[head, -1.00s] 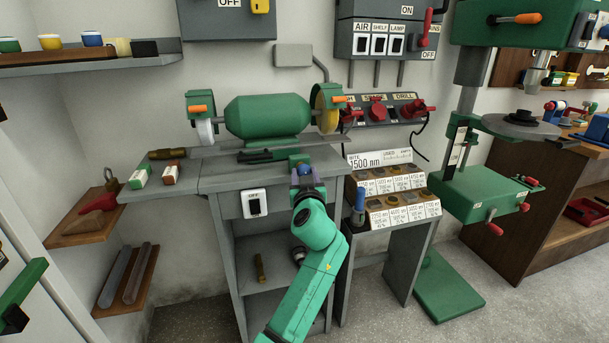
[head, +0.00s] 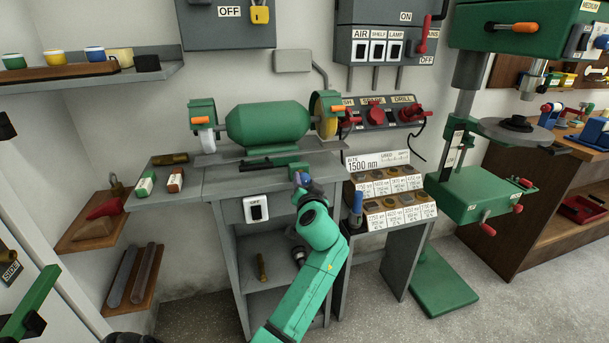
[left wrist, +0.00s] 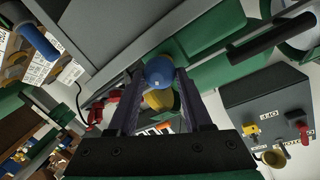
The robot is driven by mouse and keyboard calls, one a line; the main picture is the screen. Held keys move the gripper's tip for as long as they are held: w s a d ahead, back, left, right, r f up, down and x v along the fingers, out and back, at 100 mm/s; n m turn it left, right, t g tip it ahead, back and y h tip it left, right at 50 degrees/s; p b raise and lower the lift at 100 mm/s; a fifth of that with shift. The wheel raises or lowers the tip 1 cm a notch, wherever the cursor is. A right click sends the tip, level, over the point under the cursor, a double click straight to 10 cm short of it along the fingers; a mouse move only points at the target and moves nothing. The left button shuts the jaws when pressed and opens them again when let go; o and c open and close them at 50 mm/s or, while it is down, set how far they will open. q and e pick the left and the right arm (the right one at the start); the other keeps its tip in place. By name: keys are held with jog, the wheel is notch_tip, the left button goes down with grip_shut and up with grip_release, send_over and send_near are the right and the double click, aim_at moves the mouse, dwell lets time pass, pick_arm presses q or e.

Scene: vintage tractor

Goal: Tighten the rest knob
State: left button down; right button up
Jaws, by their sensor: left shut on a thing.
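The rest knob (head: 306,179) is a small blue knob at the front of the grinder's rest, above the stand's front edge. In the left wrist view the blue knob (left wrist: 158,73) sits between the tips of my two dark fingers, with a yellow round part behind it. My left gripper (head: 303,183) is shut on the knob, its arm reaching up from below; it also shows in the left wrist view (left wrist: 159,82). The fingers partly hide the knob in the head view. The green bench grinder (head: 268,123) stands behind it. My right gripper is not seen.
A grey stand (head: 225,190) with an OFF switch (head: 256,208) carries the grinder. A sloped rack of labelled bits (head: 395,215) stands close on the right, with a blue-handled tool (head: 357,205) at its edge. A drill press (head: 470,190) is farther right. Open floor lies in front.

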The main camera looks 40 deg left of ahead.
pick_arm(q)
jog(key=m+p, duration=0.2)
jog(key=m, duration=0.1)
jog(key=shift+w+r+g+p, duration=0.1)
jog(key=shift+r+g+p, duration=0.05)
jog(key=shift+g+p, duration=0.25)
jog(key=m+p, duration=0.2)
jog(key=m, duration=0.1)
jog(key=shift+w+d+g+p, duration=0.1)
jog(key=shift+g+p, duration=0.2)
jog(key=shift+g, duration=0.1)
jog(key=m+p, duration=0.1)
jog(key=m+g, duration=0.1)
jog(key=shift+f+m+y+p, duration=0.2)
jog(key=shift+m+y+p, duration=0.1)
jog(key=shift+y+p, duration=0.1)
jog(key=shift+f+m, duration=0.1)
jog(key=shift+m, duration=0.4)
jog(key=shift+d+f, duration=0.1)
jog(key=shift+c, duration=1.6)
grip_release()
jog(key=shift+p, duration=0.3)
